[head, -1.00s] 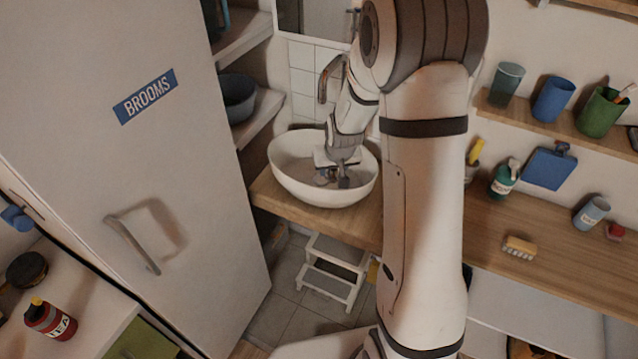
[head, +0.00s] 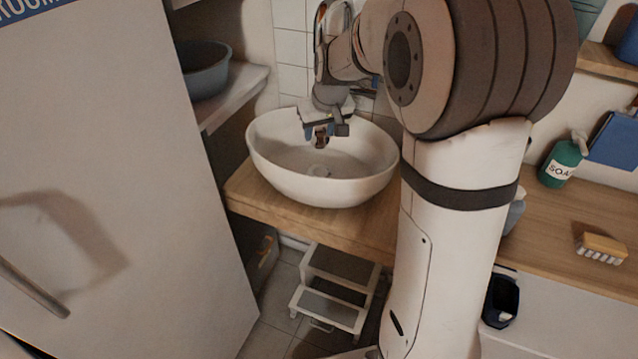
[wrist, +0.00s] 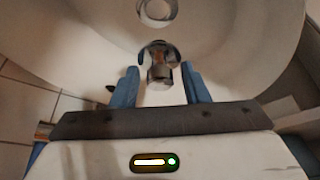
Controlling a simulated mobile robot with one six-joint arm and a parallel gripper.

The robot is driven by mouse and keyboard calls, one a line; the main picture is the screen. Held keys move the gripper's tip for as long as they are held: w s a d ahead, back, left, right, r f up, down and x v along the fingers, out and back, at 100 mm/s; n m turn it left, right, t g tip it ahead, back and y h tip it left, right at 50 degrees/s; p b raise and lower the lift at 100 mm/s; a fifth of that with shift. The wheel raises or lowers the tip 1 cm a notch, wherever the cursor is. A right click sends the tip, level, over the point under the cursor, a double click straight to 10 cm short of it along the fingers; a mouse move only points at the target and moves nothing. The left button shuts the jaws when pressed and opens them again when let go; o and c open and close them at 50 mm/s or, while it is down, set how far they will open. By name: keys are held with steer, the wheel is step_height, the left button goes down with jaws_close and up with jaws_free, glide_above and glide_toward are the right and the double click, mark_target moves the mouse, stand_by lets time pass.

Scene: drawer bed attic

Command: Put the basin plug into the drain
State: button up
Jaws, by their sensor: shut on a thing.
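The white oval basin (head: 290,185) stands on the wooden counter. My gripper (head: 322,134) is over the back part of the basin, pointing down. In the wrist view its blue fingers (wrist: 160,76) are shut on the basin plug (wrist: 159,56), a small metallic piece with a dark rim. The plug (head: 321,141) is held above the bowl, apart from the drain. The fingers partly hide it.
A soap bottle (head: 563,160) and a brush (head: 601,248) are on the right counter. A step stool (head: 335,290) is below.

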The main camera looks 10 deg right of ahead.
mark_target(320, 140)
steer(key=shift+w+f, duration=0.1)
steer(key=shift+f, duration=0.2)
step_height(320, 140, down, 4)
steer(key=shift+w+r+b, duration=0.1)
steer(key=shift+r+b, duration=0.05)
steer(key=shift+b, duration=0.25)
step_height(320, 140, down, 6)
steer(key=shift+r+b, duration=0.1)
steer(key=shift+b, duration=0.35)
steer(key=o, duration=1)
steer(key=shift+c, duration=0.2)
steer(key=shift+r, duration=0.1)
steer(key=p+v, duration=0.1)
steer(key=v, duration=1)
steer(key=s+f+m+g, duration=0.1)
steer(key=s+g, duration=0.1)
steer(key=s, duration=2.2)
steer(key=shift+a+f+m+h+p, duration=0.2)
steer(key=shift+f+m+h+p, duration=0.1)
steer(key=shift+f, duration=0.1)
